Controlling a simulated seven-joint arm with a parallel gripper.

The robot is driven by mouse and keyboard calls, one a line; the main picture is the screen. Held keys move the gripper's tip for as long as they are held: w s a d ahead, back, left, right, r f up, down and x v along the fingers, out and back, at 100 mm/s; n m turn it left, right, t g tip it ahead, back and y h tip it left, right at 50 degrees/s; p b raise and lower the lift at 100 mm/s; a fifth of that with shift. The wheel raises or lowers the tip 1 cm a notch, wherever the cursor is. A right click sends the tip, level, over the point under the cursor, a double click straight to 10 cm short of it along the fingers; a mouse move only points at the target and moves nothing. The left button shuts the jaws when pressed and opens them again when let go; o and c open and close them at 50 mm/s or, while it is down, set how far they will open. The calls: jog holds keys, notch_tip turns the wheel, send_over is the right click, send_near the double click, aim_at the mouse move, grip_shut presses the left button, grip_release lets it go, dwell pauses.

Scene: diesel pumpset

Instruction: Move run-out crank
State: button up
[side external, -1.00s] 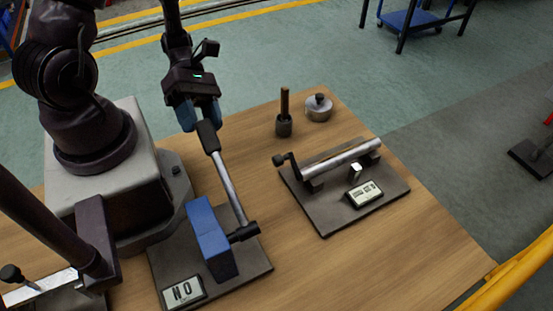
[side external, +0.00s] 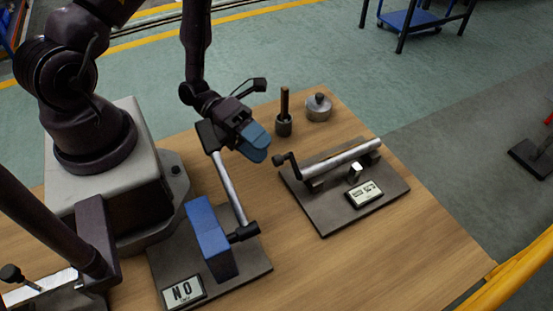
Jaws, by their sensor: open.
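A small black crank (side external: 288,162) sits on the left end of a silver shaft (side external: 338,162). The shaft lies on supports over a dark plate (side external: 325,222), and a small display (side external: 364,193) stands in front; its text is too small to read. My gripper (side external: 257,148) is tilted, with its blue fingers pointing down and right. It appears left of the crank in the picture, apart from it, with nothing seen in it. Its jaws are open, though the gap between the fingers is hard to see from this side.
A long silver lever (side external: 228,185) with a dark grip stands close beside my gripper, by a blue block (side external: 211,238) and a "NO" sign (side external: 183,291). A dark peg tool (side external: 284,115) and a round silver weight (side external: 318,107) stand behind. The table's front right is clear.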

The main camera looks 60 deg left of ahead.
aim_at(277, 166)
jog(key=x, duration=0.5)
grip_shut()
